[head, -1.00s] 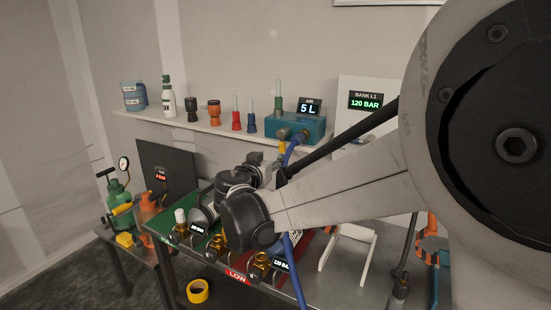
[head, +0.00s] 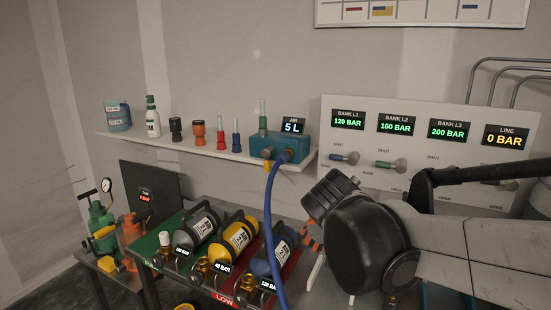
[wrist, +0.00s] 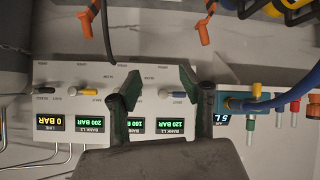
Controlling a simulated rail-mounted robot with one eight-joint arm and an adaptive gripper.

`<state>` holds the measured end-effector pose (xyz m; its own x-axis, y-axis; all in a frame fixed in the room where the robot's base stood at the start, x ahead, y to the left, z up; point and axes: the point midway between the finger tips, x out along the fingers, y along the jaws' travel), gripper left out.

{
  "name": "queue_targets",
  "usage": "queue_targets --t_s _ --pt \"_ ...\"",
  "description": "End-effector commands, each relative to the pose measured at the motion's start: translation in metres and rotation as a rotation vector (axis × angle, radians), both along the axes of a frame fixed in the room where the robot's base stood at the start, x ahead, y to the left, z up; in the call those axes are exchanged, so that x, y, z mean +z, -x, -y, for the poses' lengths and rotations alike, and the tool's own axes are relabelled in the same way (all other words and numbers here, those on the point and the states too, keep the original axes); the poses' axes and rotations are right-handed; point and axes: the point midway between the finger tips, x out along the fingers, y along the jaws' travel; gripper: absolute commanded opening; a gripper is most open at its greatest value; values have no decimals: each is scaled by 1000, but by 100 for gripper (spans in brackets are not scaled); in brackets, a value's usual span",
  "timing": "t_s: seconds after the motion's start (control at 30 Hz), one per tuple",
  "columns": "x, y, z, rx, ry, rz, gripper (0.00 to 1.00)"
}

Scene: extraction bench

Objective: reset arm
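My gripper (wrist: 160,76) shows in the wrist view with its two dark fingers spread apart and nothing between them. The wrist view is upside down, and the white bank panel (wrist: 85,78) lies beyond the fingers. In the head view my arm reaches in from the right, in front of the same panel (head: 350,112), with its dark wrist over the right end of the bench. The fingers cannot be made out in the head view.
Cylinders in grey, yellow and blue (head: 238,236) lie on the bench left of my arm. A blue hose (head: 270,220) hangs from the teal box (head: 290,147) on the shelf (head: 190,145). A green pump (head: 101,222) stands at left. Orange connectors (wrist: 205,32) hang near my gripper.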

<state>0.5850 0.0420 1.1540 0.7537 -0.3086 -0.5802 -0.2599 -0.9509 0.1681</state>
Motion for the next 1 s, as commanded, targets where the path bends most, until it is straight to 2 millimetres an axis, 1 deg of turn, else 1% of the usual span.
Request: queue_targets --t_s 0.03,0.1,0.17,0.3,0.5,0.6,0.7,0.8,1.0 --pt "-4 17 12 1 -9 -29 39" --pt "-10 39 22 14 -23 -72 39" --pt "-16 57 30 27 -36 -106 39" --pt "-31 101 43 64 -74 -177 39" --pt "-54 159 50 133 -135 -252 39" --pt "-64 183 49 170 -164 -273 39" --pt "-72 200 46 201 -188 -287 39" --pt "-77 210 44 223 -201 -294 39" --pt "-80 216 42 238 -210 -296 39"
